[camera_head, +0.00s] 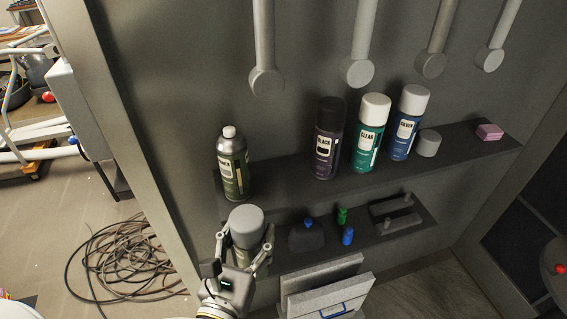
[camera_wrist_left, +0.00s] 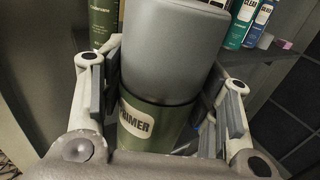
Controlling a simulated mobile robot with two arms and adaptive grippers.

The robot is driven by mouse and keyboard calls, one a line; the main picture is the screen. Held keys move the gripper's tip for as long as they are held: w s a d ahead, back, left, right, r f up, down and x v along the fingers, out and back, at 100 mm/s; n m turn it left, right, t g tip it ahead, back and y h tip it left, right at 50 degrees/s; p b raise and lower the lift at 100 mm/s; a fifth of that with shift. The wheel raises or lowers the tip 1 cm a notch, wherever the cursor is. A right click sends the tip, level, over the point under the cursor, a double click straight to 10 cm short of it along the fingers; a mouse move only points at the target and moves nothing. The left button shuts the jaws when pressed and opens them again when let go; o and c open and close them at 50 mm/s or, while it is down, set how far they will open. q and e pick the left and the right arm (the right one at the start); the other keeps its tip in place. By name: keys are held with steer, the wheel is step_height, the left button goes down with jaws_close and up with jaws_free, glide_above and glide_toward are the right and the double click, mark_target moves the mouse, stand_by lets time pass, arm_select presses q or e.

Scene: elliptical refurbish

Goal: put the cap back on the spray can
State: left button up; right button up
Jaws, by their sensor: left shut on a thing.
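My left gripper (camera_head: 240,262) is shut on a green spray can with a grey cap (camera_head: 246,220) on top, in front of the shelves. In the left wrist view this can's label (camera_wrist_left: 136,122) reads PRIMER, and its grey cap (camera_wrist_left: 172,50) fills the upper middle, between the two fingers. Another green can (camera_head: 233,168) stands upright at the left end of the upper shelf, with a bare white nozzle and no cap. A loose grey cap (camera_head: 428,143) sits on the same shelf, right of the blue can. My right gripper is not in view.
Capped black (camera_head: 328,140), teal (camera_head: 370,133) and blue (camera_head: 408,124) cans stand on the upper shelf (camera_head: 280,172); a pink block (camera_head: 489,131) is at its right end. Small blue and green items lie on the lower shelf. Grey rods hang above. Cables (camera_head: 120,265) lie on the floor.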

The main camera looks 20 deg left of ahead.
arm_select(q)
step_height(320, 180, up, 14)
steer(key=w+d+y+p, duration=0.1)
steer(key=w+d+p, duration=0.1)
steer(key=p, duration=0.7)
steer(key=shift+w+d+n, duration=0.2)
steer(key=shift+d+n, duration=0.2)
steer(key=shift+d, duration=0.05)
steer(key=shift+f, duration=0.1)
steer(key=w+a, duration=0.2)
steer(key=w, duration=1.5)
steer(key=shift+a, duration=0.1)
